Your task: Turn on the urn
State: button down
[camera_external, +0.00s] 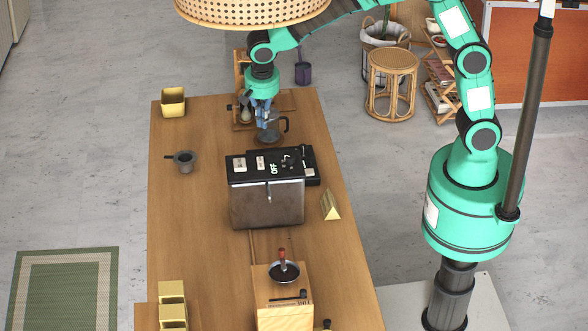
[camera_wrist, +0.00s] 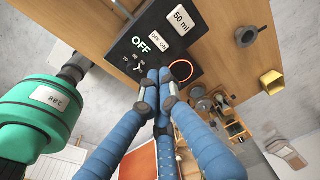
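The urn (camera_external: 266,205) is a brown-grey metal box with a black top, standing in the middle of the wooden table. The sign on its top reads OFF. In the wrist view its black panel (camera_wrist: 128,60) shows OFF, a small dial, an OFF/ON switch label (camera_wrist: 160,38), a 50 ml label and a red ring. My gripper (camera_external: 264,118) hangs behind the urn, above a grey jug (camera_external: 270,136). In the wrist view its blue fingers (camera_wrist: 159,76) are together at the tips, with nothing seen between them. They overlap the panel's edge in the picture; contact cannot be told.
A grey cup (camera_external: 184,161) and a yellow box (camera_external: 173,102) stand at the back left. A yellow wedge (camera_external: 330,205) is right of the urn, and a coffee grinder (camera_external: 284,292) stands in front.

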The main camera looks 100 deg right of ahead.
aim_at(263, 159)
jog(key=shift+f, duration=0.1)
jog(key=f, duration=0.4)
jog(key=d+f, duration=0.1)
jog(key=f, duration=0.4)
jog(key=d+f, duration=0.1)
jog(key=f, duration=0.3)
jog(key=shift+d+f, duration=0.1)
jog(key=shift+f, duration=0.25)
